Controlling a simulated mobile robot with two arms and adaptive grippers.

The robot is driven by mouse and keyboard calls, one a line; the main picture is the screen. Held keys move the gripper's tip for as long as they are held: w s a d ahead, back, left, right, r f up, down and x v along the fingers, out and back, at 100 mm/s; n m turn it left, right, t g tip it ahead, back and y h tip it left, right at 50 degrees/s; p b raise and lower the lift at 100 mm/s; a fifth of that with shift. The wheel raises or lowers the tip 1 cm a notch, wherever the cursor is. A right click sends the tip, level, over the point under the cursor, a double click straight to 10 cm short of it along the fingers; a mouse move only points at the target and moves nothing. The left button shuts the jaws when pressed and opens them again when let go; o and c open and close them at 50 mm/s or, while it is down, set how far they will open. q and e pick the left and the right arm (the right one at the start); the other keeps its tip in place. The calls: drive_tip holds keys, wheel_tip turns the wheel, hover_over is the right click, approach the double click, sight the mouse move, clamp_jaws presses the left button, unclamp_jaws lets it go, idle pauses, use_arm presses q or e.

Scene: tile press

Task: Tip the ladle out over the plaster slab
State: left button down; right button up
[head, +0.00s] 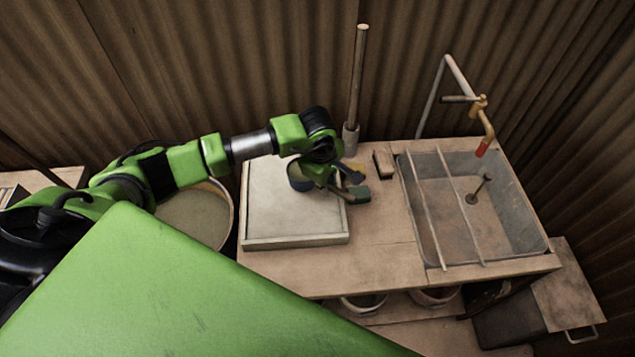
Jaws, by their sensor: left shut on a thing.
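The plaster slab (285,212) is a pale, flat square with a raised rim, lying on the left part of the wooden bench. My left gripper (352,188) is above the slab's right edge, with its fingers pointing right and down. It is shut on the ladle, which is mostly hidden by the gripper and wrist. A dark rounded form (297,180) beside the wrist, over the slab, may be the ladle's bowl; I cannot tell its tilt or contents. My right gripper is not in view.
A sink (515,215) with bars across it and a red-tipped tap (483,140) fill the bench's right side. A wooden pole (357,85) stands behind, near a small block (384,163). A round tub (205,215) stands left of the slab. The bench's front middle is clear.

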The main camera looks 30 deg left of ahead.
use_arm(q)
drive_tip(key=shift+f+b, duration=0.5)
drive_tip(key=shift+f, duration=0.1)
drive_tip(key=shift+w+a+f+h+b, duration=0.1)
drive_tip(key=shift+f+h+b, duration=0.5)
drive_tip(key=shift+f+b, duration=0.3)
drive_tip(key=shift+a+r+h, duration=0.15)
drive_tip(key=shift+r+h, duration=0.25)
drive_tip(key=shift+r, duration=0.1)
drive_tip(key=shift+a+r+h+b, duration=0.15)
drive_tip(key=shift+r+h+b, duration=0.2)
drive_tip(key=shift+r+h, duration=0.25)
drive_tip(key=r+h+b, duration=0.1)
drive_tip(key=a+r+h+b, duration=0.1)
drive_tip(key=r+b, duration=0.1)
drive_tip(key=shift+w+a+n+g+h+b, duration=0.2)
drive_tip(key=shift+n+g+h+b, duration=0.1)
drive_tip(key=shift+g+h, duration=0.1)
drive_tip(key=a+r+h+b, duration=0.1)
drive_tip(key=h+b, duration=0.1)
drive_tip(key=b, duration=0.1)
drive_tip(key=shift+a+r, duration=0.1)
drive_tip(key=shift+r, duration=0.3)
drive_tip(key=shift+w+a+r+n+g+h+b, duration=0.2)
drive_tip(key=shift+a+r+h+b, duration=0.8)
drive_tip(key=shift+b, duration=1.35)
drive_tip(key=shift+w+a+r+n+g+h+b, duration=0.2)
drive_tip(key=shift+a+r+h+b, duration=0.7)
drive_tip(key=shift+b, duration=1.4)
